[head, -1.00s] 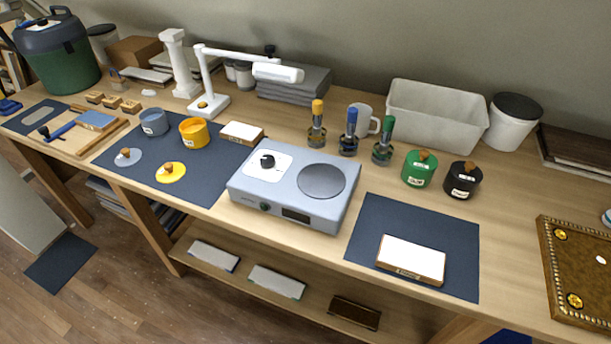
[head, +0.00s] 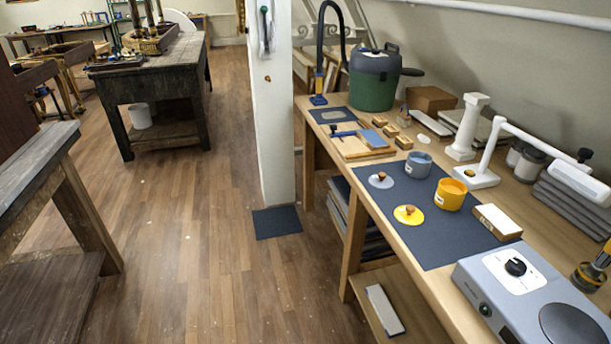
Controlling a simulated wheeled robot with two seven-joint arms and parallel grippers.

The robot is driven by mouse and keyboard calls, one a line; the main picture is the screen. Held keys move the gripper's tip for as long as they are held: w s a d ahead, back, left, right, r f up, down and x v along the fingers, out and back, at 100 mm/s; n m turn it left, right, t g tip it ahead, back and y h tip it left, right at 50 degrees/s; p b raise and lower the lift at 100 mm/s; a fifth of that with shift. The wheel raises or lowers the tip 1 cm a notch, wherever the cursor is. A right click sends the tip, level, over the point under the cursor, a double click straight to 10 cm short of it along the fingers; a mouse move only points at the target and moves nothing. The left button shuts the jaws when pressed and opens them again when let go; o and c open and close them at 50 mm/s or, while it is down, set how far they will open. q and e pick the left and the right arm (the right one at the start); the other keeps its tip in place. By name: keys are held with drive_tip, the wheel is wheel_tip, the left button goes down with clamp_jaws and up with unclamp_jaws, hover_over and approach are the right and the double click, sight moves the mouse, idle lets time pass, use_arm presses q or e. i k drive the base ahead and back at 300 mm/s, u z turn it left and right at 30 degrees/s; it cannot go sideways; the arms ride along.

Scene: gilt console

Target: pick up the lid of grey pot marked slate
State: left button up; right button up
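The grey-blue pot (head: 418,165) stands open on the dark mat (head: 440,242) on the workbench. A small label shows on its side, too small to read. A grey lid (head: 381,180) with a brown knob lies flat on the mat, in front of the pot and to its left, apart from it. A yellow pot (head: 450,195) stands open to the right, and its yellow lid (head: 408,215) with a brown knob lies on the mat nearer the bench's front edge. Neither of my grippers is in view.
A white-topped block (head: 497,222) and a grey hotplate (head: 535,290) are to the right. A wooden tray (head: 352,147), small wooden blocks and a green canister (head: 373,80) are behind. A white pillar (head: 270,120) stands beyond the bench. The floor (head: 190,220) left of the bench is clear.

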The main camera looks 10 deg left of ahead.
sight(380, 181)
drive_tip(key=u, duration=1)
drive_tip(key=i, duration=2.15)
drive_tip(key=z, duration=3.55)
